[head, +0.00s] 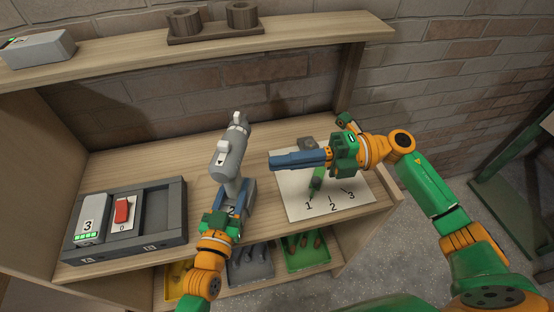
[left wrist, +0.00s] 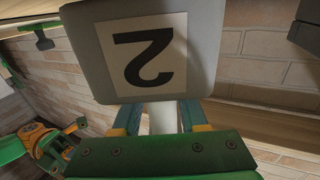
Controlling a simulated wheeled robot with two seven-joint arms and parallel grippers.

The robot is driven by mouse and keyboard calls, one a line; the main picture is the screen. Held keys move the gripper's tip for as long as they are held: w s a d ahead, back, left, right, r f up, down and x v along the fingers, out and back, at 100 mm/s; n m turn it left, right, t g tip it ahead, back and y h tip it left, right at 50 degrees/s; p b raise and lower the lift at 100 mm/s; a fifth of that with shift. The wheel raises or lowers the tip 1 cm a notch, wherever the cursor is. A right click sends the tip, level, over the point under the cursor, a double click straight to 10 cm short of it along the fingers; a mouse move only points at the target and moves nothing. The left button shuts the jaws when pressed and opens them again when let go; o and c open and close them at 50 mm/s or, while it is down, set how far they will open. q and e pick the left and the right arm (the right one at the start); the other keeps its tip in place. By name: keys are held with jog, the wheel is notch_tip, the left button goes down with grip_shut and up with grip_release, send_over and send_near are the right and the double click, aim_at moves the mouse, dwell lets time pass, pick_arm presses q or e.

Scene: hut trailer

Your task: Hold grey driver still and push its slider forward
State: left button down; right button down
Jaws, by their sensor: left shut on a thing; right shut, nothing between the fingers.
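The grey driver (head: 228,158) stands at the middle of the bench, its nose toward the back wall. A pale slider with a dark arrow (head: 223,147) shows on top of its body. My left gripper (head: 234,194) is shut on the driver's handle from the front. In the left wrist view the fingers (left wrist: 162,117) are on both sides of the pale handle, beside the grey block marked 2 (left wrist: 205,40). My right gripper (head: 274,162) is shut and empty, its blue fingers pointing left, to the right of the driver and apart from it.
A white sheet (head: 355,188) marked 1, 2, 3 lies under my right gripper with a green driver (head: 317,180) over it. A dark tray (head: 156,235) at left holds a grey block marked 3 and a red switch. An upper shelf (head: 130,57) spans the back. Coloured trays sit below.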

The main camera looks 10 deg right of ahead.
pick_arm(q)
jog(key=shift+f, duration=0.1)
jog(key=c, duration=0.6)
grip_release()
jog(key=shift+o, duration=1.2)
jog(key=shift+w, duration=0.1)
